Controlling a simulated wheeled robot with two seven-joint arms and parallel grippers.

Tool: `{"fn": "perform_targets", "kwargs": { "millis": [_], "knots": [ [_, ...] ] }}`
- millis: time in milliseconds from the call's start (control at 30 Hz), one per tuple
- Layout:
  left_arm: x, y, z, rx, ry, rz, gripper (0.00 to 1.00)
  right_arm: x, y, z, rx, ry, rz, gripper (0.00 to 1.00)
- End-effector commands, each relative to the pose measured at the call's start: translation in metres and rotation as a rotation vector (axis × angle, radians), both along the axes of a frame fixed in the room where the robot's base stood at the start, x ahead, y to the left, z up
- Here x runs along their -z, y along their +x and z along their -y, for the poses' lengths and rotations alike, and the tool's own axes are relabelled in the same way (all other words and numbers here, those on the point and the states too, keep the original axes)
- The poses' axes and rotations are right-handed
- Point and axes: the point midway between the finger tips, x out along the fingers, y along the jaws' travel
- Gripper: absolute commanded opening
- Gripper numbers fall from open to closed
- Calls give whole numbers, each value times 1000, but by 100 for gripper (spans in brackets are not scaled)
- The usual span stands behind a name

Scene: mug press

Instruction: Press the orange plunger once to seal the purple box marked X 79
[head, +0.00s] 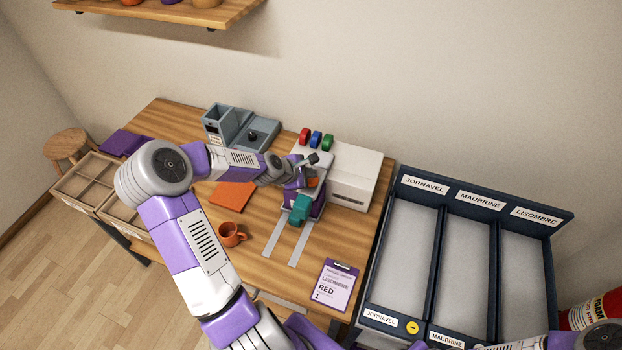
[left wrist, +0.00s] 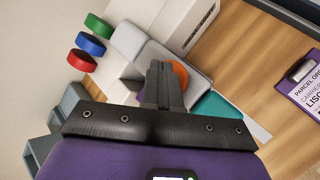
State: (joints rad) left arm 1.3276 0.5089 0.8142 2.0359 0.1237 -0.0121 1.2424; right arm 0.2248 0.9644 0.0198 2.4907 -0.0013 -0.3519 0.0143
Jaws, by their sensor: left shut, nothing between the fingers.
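The orange plunger (head: 313,182) is a round cap on the pale press (head: 351,175). It also shows in the left wrist view (left wrist: 180,74), partly behind the fingers. A purple box (head: 319,209) sits low at the press front, beside a teal block (head: 300,210); its marking is not readable. The teal block shows in the left wrist view (left wrist: 213,108). My left gripper (head: 314,158) is shut and empty, its fingertips (left wrist: 158,68) overlapping the plunger's edge in the wrist view. I cannot tell whether they touch. My right gripper is not in view.
Red (head: 305,135), blue (head: 316,139) and green (head: 327,142) knobs stand behind the plunger. An orange mug (head: 231,235) and a clipboard (head: 336,286) are on the table. A grey device (head: 240,128) stands at the back, a dark divided tray (head: 438,262) on the right.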

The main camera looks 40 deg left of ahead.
Motion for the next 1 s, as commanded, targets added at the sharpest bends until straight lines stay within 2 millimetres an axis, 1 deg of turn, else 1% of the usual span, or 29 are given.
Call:
{"fn": "perform_targets", "kwargs": {
  "millis": [1000],
  "knots": [
    [11,0,0,-1,0,-1,0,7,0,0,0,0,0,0]
  ]
}}
